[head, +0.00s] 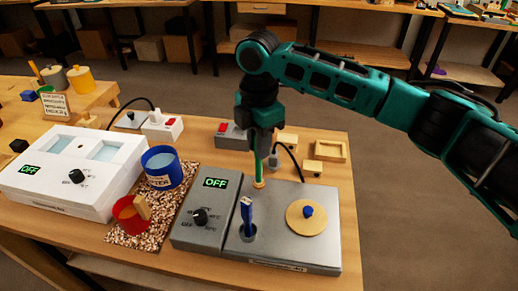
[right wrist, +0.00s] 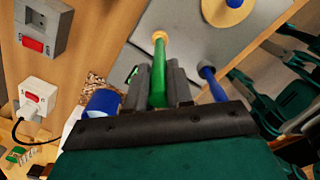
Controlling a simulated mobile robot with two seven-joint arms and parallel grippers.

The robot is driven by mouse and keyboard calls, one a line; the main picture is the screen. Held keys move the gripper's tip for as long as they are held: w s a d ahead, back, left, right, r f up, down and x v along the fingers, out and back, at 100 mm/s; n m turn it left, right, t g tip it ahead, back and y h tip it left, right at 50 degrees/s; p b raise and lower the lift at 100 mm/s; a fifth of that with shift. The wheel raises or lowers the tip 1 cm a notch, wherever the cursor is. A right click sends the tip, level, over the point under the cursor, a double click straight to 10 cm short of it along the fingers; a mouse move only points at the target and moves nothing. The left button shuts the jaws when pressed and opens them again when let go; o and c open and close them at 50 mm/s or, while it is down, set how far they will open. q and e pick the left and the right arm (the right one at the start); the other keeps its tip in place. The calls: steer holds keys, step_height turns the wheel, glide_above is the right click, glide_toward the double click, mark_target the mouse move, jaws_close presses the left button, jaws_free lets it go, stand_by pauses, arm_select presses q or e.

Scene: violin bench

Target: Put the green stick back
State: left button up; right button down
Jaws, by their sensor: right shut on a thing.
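My right gripper (head: 260,148) is shut on the green stick (head: 258,170) and holds it upright, pointing down. In the right wrist view the green stick (right wrist: 158,75) runs out from between the fingers and ends in a pale orange tip (right wrist: 159,37). The tip is over the back part of the grey hotplate device (head: 285,245); I cannot tell whether it touches. A blue stick (head: 247,213) stands in a dark round socket on the device, in front of the green stick. My left gripper is not in view.
A wooden disc with a blue knob (head: 307,213) lies on the device, right of the sticks. A blue pot (head: 161,168) and a red pot (head: 131,213) stand on a speckled mat to the left. A white OFF device (head: 70,170) is further left. Small wooden blocks (head: 312,167) lie behind.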

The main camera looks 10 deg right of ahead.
steer(key=shift+f, duration=0.95)
steer(key=c, duration=1)
jaws_free()
steer(key=shift+f, duration=0.1)
step_height(320, 180, up, 12)
steer(key=shift+r+p, duration=0.15)
steer(key=shift+p, duration=0.2)
